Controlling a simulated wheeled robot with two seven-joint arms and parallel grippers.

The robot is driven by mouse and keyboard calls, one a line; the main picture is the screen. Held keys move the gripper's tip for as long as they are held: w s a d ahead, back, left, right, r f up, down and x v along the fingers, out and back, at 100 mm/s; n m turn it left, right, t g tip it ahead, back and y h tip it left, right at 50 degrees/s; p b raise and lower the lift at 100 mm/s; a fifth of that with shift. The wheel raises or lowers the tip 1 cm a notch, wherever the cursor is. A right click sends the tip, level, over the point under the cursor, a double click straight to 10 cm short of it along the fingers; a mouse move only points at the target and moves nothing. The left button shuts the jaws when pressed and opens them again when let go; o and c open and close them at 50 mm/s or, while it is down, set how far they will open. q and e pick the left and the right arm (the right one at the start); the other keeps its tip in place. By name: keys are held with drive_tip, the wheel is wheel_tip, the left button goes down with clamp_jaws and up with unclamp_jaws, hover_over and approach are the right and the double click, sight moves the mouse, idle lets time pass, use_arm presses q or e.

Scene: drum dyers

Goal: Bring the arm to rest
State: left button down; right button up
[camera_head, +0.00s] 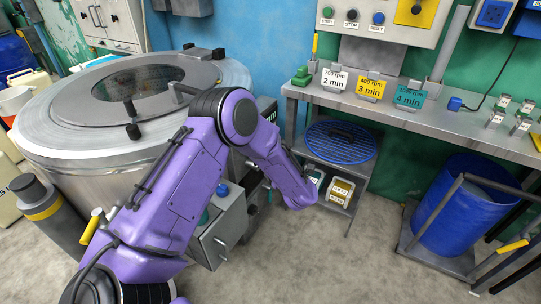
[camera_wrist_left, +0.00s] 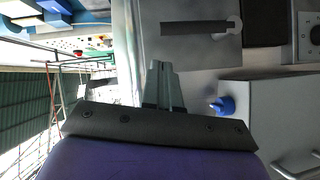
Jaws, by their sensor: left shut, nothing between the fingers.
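My purple left arm (camera_head: 190,190) comes in from the lower left of the head view, rises to an elbow in front of the drum machine (camera_head: 70,150), then bends down to the right. Its gripper is not visible in the head view. In the left wrist view the left gripper (camera_wrist_left: 162,88) is shut and empty, its grey fingers close together. It is near a grey panel and a box with a blue knob (camera_wrist_left: 222,105); whether it touches them cannot be told. My right arm and gripper are not in view.
A metal bench (camera_head: 440,115) holds rpm signs (camera_head: 369,88) along the right. A shelf with a blue round grate (camera_head: 340,141) stands below it. A blue barrel (camera_head: 460,210) in a metal frame is at right. A grey box (camera_head: 222,235) is beside my arm. The lower middle floor is clear.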

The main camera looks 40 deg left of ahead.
use_arm(q)
drive_tip(key=s+d+f+m+t+h+p, duration=0.1)
drive_tip(key=s+d+f+m+h, duration=0.3)
drive_tip(key=s+f+m, duration=0.3)
drive_tip(key=s+d+f+m+h+p, duration=0.2)
drive_tip(key=s+d+f+m+h, duration=0.35)
drive_tip(key=m, duration=0.25)
drive_tip(key=s+f+m+g+h+p, duration=0.1)
drive_tip(key=s+m+g, duration=0.1)
drive_tip(key=s, duration=0.9)
drive_tip(key=s+d+f+m+g+h+p, duration=0.1)
drive_tip(key=s+f+m+g+p, duration=0.1)
drive_tip(key=s, duration=1)
drive_tip(key=m+g, duration=0.1)
drive_tip(key=m, duration=0.1)
drive_tip(key=shift+d+f+m, duration=0.15)
drive_tip(key=shift+f+m, duration=0.15)
